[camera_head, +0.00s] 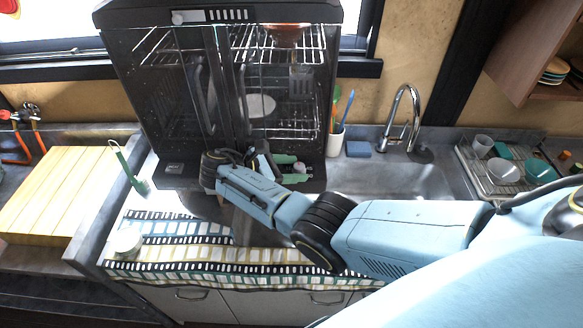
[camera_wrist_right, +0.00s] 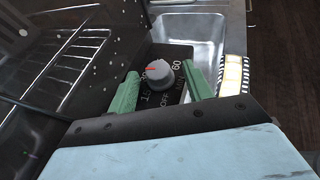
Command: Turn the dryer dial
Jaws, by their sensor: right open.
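The dryer (camera_head: 155,100) is a black open cabinet with wire racks, standing on the counter. Its dial (camera_wrist_right: 158,74) is a grey round knob with a red pointer line on a dark panel marked with numbers and OFF. In the head view the dial (camera_head: 299,166) is small, at the dryer's lower front right. My right gripper (camera_head: 293,169) is open there, with its two green fingers on either side of the knob. In the right wrist view the gripper (camera_wrist_right: 160,72) straddles the knob; I cannot tell if either finger touches it. My left gripper is not in view.
A steel sink (camera_head: 400,182) with a curved tap (camera_head: 405,115) lies right of the dryer. A dish rack (camera_head: 500,175) with bowls stands farther right. A wooden board (camera_head: 50,195) lies left.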

